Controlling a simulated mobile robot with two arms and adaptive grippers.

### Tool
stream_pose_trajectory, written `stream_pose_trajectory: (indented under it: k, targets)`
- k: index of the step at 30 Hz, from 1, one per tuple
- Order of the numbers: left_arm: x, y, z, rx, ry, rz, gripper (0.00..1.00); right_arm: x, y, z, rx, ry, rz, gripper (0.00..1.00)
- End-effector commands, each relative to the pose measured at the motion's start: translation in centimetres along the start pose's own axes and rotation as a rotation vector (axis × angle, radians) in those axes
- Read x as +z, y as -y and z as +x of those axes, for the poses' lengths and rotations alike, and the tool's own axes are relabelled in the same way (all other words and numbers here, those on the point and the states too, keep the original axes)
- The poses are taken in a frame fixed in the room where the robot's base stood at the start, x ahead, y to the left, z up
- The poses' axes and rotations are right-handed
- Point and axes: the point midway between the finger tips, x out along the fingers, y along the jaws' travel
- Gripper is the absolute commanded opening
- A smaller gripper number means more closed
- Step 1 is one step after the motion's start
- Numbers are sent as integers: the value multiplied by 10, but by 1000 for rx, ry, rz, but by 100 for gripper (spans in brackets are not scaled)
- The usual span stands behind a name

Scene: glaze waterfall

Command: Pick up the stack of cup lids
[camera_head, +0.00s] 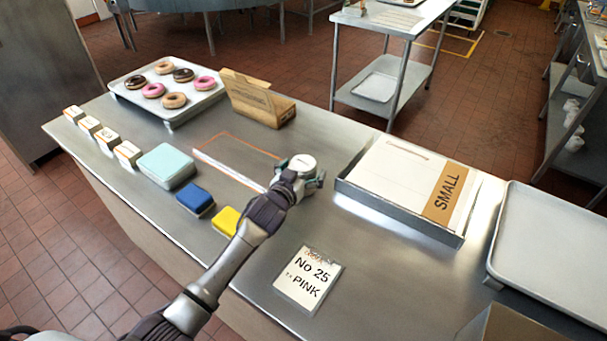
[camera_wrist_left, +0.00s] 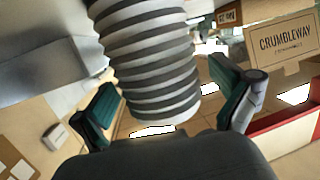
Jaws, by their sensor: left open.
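The stack of cup lids shows its round white top (camera_head: 302,162) in the head view, near the middle of the steel counter. In the left wrist view the stack (camera_wrist_left: 150,60) is a ribbed, white-and-dark striped column. My left gripper (camera_head: 300,182) is at the stack, its arm reaching in from the lower left and hiding the stack's lower part. In the left wrist view the teal-padded fingers of my left gripper (camera_wrist_left: 170,105) are spread to either side of the stack, with a visible gap on the right. My right gripper is not in view.
A tray of doughnuts (camera_head: 208,97) and an open brown box (camera_head: 262,102) stand behind. A tray marked SMALL (camera_head: 410,185) is close on the right. An order card (camera_head: 308,279), a blue sponge (camera_head: 195,199) and a yellow sponge (camera_head: 226,221) lie nearer. An orange-outlined area (camera_head: 237,152) looks mostly clear.

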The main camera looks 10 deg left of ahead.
Motion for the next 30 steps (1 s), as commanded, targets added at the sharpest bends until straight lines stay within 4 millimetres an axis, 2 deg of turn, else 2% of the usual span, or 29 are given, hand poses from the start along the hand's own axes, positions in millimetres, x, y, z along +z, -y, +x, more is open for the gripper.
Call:
stream_pose_trajectory:
  k: [3,12,15,23,27,30]
  targets:
    - [0,0,0,0,0,0,98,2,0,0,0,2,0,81]
    - [0,0,0,0,-1,0,48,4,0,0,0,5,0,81]
    - [-1,0,0,0,-1,0,35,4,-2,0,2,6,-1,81]
    - [-2,0,-1,0,-3,0,35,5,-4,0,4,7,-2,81]
    - [-11,0,-2,0,-4,0,35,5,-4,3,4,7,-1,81]
    - [-24,0,-5,1,-8,1,35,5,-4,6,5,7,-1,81]
